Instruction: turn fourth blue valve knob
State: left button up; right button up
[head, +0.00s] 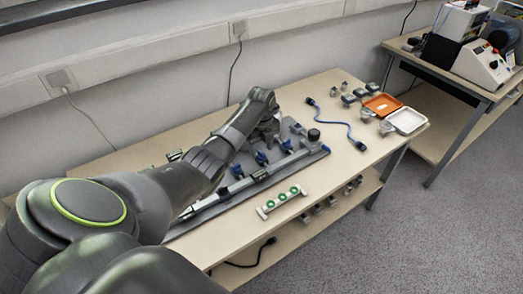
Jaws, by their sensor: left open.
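Several blue valve knobs stand in a row on a grey panel (312,158) on the wooden table. One blue knob (237,170) is near the panel's middle, another blue knob (261,158) is to its right, and a further blue knob (286,145) is nearer the right end. My left arm reaches in from the left over the panel. My left gripper (271,125) is open at the panel's back edge, close to the row's far right end. The arm hides part of the panel, and whether a knob lies between the fingers cannot be seen. My right gripper is not in view.
A rack with green rings (283,200) sits at the table's front edge. A blue cable (336,121) lies right of the panel. An orange tray (382,105), a white tray (407,121) and small metal parts fill the right end. A second table with instruments stands beyond.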

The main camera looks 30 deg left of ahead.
pick_arm(q)
jog(key=shift+f, duration=0.8)
jog(key=c, duration=1)
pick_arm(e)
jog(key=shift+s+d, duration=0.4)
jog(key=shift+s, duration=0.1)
